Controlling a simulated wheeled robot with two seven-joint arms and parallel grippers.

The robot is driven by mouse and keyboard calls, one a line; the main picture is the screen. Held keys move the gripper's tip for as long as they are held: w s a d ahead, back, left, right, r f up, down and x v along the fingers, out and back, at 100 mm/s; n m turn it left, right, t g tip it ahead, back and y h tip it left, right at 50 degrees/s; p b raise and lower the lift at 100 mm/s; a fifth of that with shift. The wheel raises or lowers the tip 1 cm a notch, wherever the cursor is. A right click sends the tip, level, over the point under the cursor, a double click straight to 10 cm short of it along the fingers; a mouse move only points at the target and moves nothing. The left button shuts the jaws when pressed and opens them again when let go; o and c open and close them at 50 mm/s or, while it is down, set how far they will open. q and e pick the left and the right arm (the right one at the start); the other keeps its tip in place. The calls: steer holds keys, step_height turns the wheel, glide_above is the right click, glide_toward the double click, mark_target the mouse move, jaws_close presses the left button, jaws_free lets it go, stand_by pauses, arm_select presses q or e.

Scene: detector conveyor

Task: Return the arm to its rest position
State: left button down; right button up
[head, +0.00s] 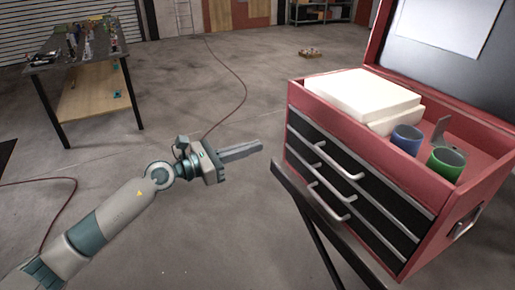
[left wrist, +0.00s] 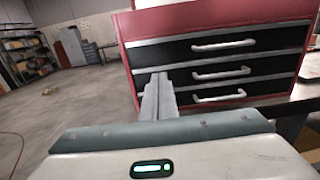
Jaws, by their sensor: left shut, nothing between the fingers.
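My left gripper (head: 258,147) reaches in from the left in the head view, over open floor. Its fingers are shut with nothing between them. The fingertips point right, toward the red tool chest (head: 427,237), and appear apart from it. In the left wrist view the shut fingers (left wrist: 158,82) stand in front of the chest's drawers (left wrist: 222,72). The drawers look closed, with silver handles. My right gripper is in neither view.
The chest stands on a dark-edged table (head: 310,215) with its lid raised. White boxes (head: 361,97), a blue cup (head: 406,139) and a green cup (head: 446,163) sit on top. A workbench (head: 75,57) stands at the back left. A red cable crosses the floor.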

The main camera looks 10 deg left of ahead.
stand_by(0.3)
arm_select(q)
steer(key=w+a+f+n+t+y, duration=0.25)
steer(key=a+f+n, duration=0.25)
steer(key=f+n, duration=0.6)
steer(key=w+a+f+n+t+y, duration=0.15)
steer(key=a+f+n+y, duration=0.45)
steer(key=f, duration=1)
steer(key=s+a+f+n+g+y, duration=0.15)
steer(key=s+f+n, duration=0.4)
steer(key=f, duration=0.55)
steer(key=s+a+f+n+g+y, duration=0.1)
steer(key=s+a+f+n, duration=0.35)
steer(key=f, duration=0.75)
steer(key=s+f+n+g+y, duration=0.2)
steer(key=s+f+n, duration=0.3)
steer(key=s+f, duration=0.6)
steer(key=s+f+n+g+y, duration=0.1)
steer(key=s+f+n+g, duration=0.2)
steer(key=s+f+n, duration=0.8)
steer(key=s+d+f+g, duration=0.1)
steer(key=s+f+g, duration=0.2)
steer(key=s, duration=1.4)
steer(key=s+d+f+n+g, duration=0.1)
steer(key=s+d+f+g, duration=0.1)
steer(key=s, duration=1.5)
step_height(320, 180, down, 3)
steer(key=shift+s+r+g+y, duration=0.2)
steer(key=shift+g+y, duration=0.1)
steer(key=shift+g, duration=0.25)
